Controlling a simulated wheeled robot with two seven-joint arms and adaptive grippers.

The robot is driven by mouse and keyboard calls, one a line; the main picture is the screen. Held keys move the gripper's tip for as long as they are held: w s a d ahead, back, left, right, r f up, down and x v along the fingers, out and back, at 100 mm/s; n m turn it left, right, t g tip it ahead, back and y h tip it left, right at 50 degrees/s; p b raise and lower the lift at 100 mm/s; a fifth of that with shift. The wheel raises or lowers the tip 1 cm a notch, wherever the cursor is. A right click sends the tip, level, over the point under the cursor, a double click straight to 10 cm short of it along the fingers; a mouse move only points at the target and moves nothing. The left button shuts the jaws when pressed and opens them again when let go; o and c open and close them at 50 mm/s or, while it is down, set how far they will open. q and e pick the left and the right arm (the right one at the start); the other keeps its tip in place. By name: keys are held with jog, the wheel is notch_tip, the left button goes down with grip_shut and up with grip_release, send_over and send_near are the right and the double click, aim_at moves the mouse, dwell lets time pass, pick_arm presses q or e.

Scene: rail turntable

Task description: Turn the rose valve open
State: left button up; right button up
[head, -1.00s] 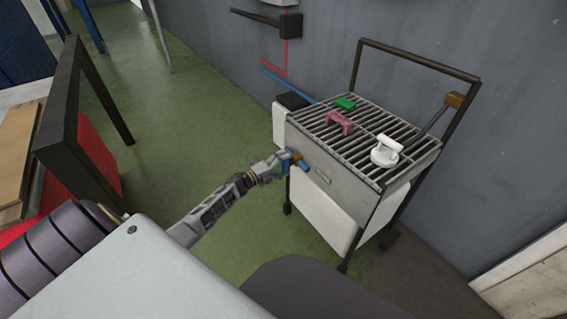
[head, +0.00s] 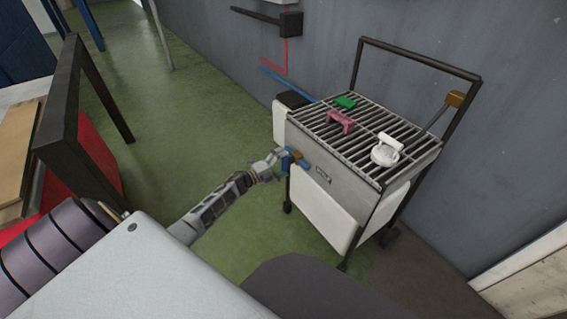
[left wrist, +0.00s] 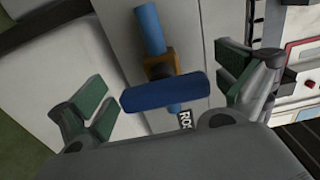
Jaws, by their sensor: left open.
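The valve is on the near left end of the grill cart. In the left wrist view it has a blue bar handle (left wrist: 166,92), a brass-coloured body (left wrist: 159,63) and a blue pipe (left wrist: 150,28). A white tag (left wrist: 185,121) beside the handle is partly hidden; its letters seem to begin "RO". The valve is small in the head view (head: 300,160). My left gripper (left wrist: 168,88) is open, with its green-padded fingers on either side of the handle and a gap at each end. It also shows in the head view (head: 282,158). My right gripper is out of view.
The cart (head: 322,175) stands near the grey wall. On its slatted top are a green block (head: 345,103), a pink handle-shaped piece (head: 340,122) and a white round-based piece (head: 385,153). A dark frame (head: 68,95) stands at the left. Green floor between is clear.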

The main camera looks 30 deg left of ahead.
pick_arm(q)
jog(key=shift+s, duration=0.1)
jog(key=v, duration=1.1)
jog(key=shift+s+a, duration=0.15)
jog(key=shift+s, duration=0.25)
dwell(0.8)
